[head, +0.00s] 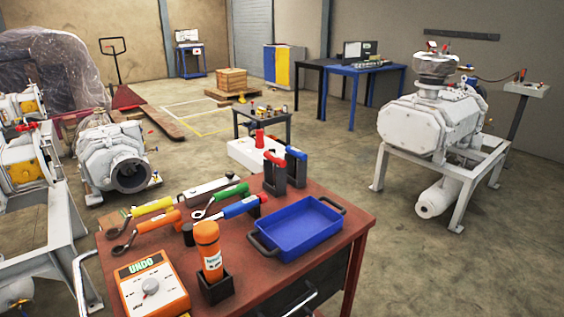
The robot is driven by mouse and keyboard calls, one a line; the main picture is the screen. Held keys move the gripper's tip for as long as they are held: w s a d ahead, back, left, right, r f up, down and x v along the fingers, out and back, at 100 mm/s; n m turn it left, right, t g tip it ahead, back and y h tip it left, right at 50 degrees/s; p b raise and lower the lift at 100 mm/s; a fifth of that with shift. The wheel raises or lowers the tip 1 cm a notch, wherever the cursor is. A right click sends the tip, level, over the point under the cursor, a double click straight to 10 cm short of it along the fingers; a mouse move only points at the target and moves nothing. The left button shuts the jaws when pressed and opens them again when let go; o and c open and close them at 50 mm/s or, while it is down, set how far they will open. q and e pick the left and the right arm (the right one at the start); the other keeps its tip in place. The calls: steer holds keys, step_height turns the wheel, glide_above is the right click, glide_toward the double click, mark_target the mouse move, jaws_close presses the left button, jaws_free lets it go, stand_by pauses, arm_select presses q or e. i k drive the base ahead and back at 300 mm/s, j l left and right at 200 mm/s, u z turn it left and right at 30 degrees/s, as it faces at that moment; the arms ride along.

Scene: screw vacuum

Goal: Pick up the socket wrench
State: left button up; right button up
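Several hand tools lie side by side on the reddish-brown workbench (345,225). A yellow-handled wrench (152,207) and an orange-handled wrench (158,222) lie at the left. A green-handled wrench (230,191) and a blue-handled tool with a red part (241,207) lie to their right. The heads are small and partly overlapped, so I cannot tell for certain which one is the socket wrench. Neither of my grippers shows in the head view.
On the bench stand a blue tray (281,246), an orange bottle (207,238) in a black holder, an orange UNDO box (152,285), and upright red-handled (275,160) and blue-handled tools (296,153). White vacuum machines (430,120) stand right and left. Floor right of the bench is clear.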

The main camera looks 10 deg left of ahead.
mark_target(276, 161)
steer(key=i+l+u, duration=0.1)
steer(key=i+l, duration=0.4)
steer(key=l, duration=0.2)
steer(key=i+l+u, duration=0.15)
steer(key=l, duration=0.2)
steer(key=i+l+u, duration=0.1)
steer(key=i+l, duration=0.2)
steer(key=l, duration=0.1)
